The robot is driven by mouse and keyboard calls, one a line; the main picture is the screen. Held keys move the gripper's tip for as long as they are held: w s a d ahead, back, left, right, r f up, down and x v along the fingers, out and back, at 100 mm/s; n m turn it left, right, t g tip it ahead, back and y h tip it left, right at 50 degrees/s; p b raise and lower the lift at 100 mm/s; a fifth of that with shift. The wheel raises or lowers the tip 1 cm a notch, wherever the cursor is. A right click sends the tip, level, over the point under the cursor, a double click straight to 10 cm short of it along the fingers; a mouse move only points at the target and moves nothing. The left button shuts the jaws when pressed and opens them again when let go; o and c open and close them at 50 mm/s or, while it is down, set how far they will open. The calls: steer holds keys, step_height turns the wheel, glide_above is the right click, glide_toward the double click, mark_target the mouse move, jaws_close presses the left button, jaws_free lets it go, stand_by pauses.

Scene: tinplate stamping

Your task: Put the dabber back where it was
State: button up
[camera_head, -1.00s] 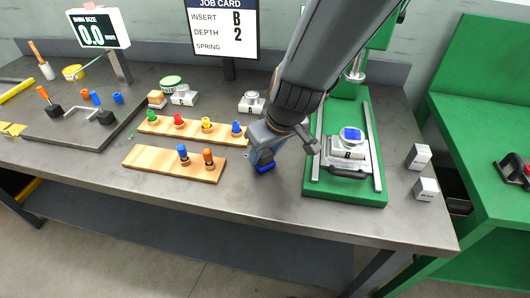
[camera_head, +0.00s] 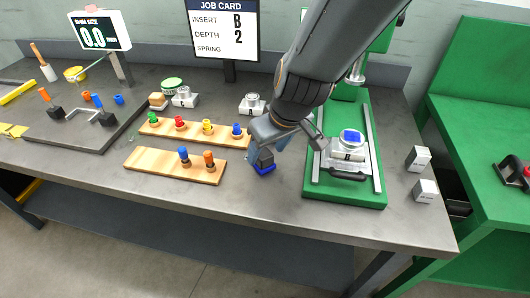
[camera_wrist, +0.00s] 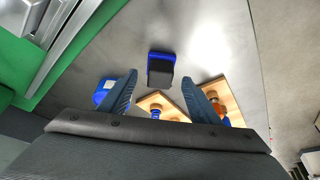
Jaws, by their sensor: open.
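A dark block with a blue base (camera_head: 264,168), which looks like the dabber, stands on the grey bench between the peg boards and the green press. The block (camera_wrist: 160,70) also shows in the wrist view, just beyond my fingertips and near the middle line. My gripper (camera_wrist: 160,98) is open, with nothing between its fingers. In the head view, my gripper (camera_head: 268,150) is low over the bench, right behind the block, and the wrist hides part of it. I cannot tell whether a finger touches the block.
The green press base (camera_head: 315,190) is close on the right, holding a blue-topped metal die (camera_head: 350,150). A front peg board (camera_head: 150,164) and a rear peg board (camera_head: 220,137) lie to the left. Two small grey blocks (camera_head: 418,158) (camera_head: 425,190) stand at the right.

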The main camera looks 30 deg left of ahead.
steer(key=v, duration=0.9)
steer(key=shift+r, duration=0.2)
